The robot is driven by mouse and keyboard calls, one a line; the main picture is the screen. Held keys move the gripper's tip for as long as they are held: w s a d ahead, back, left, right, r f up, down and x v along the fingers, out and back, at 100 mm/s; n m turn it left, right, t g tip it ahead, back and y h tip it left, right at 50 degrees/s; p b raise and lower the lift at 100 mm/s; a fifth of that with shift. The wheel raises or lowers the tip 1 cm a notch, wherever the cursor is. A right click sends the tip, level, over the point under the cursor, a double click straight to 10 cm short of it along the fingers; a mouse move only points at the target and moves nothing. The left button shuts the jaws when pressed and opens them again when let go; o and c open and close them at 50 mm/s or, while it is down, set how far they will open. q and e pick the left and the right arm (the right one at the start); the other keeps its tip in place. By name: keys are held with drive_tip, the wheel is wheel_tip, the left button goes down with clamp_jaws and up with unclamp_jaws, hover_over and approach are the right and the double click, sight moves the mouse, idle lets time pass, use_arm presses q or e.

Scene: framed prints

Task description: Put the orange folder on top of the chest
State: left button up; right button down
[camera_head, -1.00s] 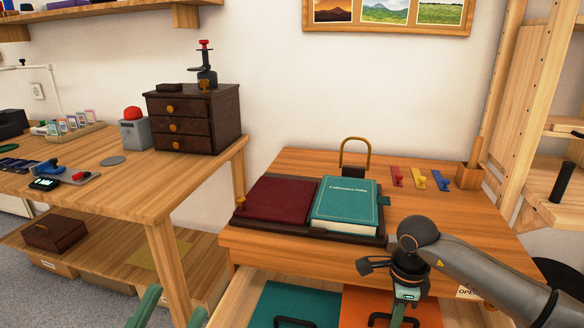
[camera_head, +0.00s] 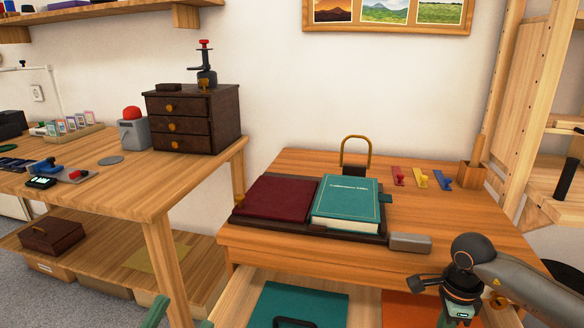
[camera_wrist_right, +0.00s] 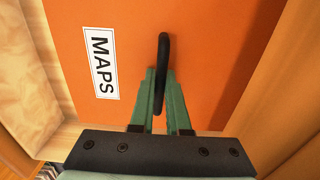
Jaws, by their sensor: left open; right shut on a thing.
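The orange folder (camera_head: 402,308) lies flat in the open drawer at the lower right of the head view, partly cut off by the frame. In the right wrist view the folder (camera_wrist_right: 200,50) fills most of the picture, with a white MAPS label and a black handle. My right gripper (camera_wrist_right: 162,75) is shut on that handle. In the head view my right wrist hides its fingers. The dark brown chest (camera_head: 180,127) with three drawers stands on the left table, far from both grippers. My left gripper (camera_head: 178,313) is open and empty at the bottom edge.
A press-like device (camera_head: 206,65) and a dark block (camera_head: 168,87) stand on the chest. A teal folder (camera_head: 300,302) shares the drawer. A maroon book (camera_head: 278,197) and teal book (camera_head: 346,200) lie on the right table, with a grey block (camera_head: 410,243) near its front edge.

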drive_tip(key=r, duration=0.2)
drive_tip(key=r+p, duration=0.1)
drive_tip(key=r, duration=0.2)
drive_tip(key=shift+w+a+r+p, duration=0.15)
drive_tip(key=shift+a+r+p, duration=0.15)
drive_tip(key=shift+a+r, duration=0.1)
drive_tip(key=shift+r, duration=0.5)
use_arm(q)
drive_tip(key=r, duration=0.3)
drive_tip(key=shift+s+a+r, duration=0.15)
drive_tip(key=shift+a+r, duration=0.1)
drive_tip(key=shift+f+t, duration=0.1)
drive_tip(key=shift+t, duration=0.2)
